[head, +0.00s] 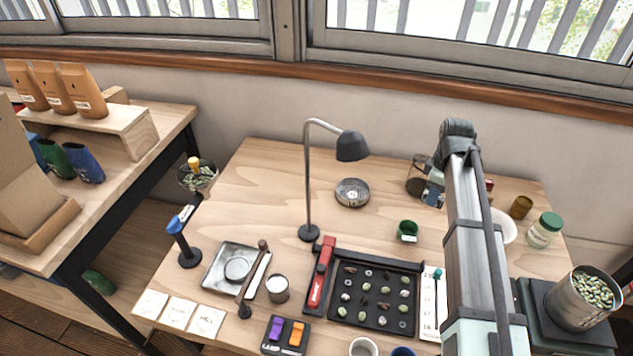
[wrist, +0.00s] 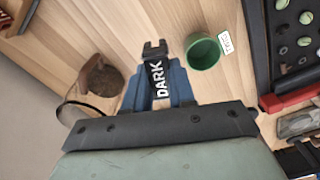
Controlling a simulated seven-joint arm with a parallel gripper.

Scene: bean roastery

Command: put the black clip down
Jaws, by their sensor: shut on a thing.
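The black clip (wrist: 154,52) shows in the wrist view, with the white word DARK on its face. My gripper (wrist: 158,88) is shut on it, with a blue finger on each side. The clip's forked end points away from my wrist, over the wooden table. In the head view my gripper (head: 434,190) is at the back right of the table, partly behind my arm. I cannot make out the clip there. Whether the clip touches the table is not clear.
A green cup (wrist: 203,52) with a white tag stands beside the clip; it also shows in the head view (head: 407,231). A dark brown round thing (wrist: 103,80) is on the other side. A black bean tray (head: 345,268) lies in front. Bare wood (head: 265,180) is left of the lamp (head: 308,190).

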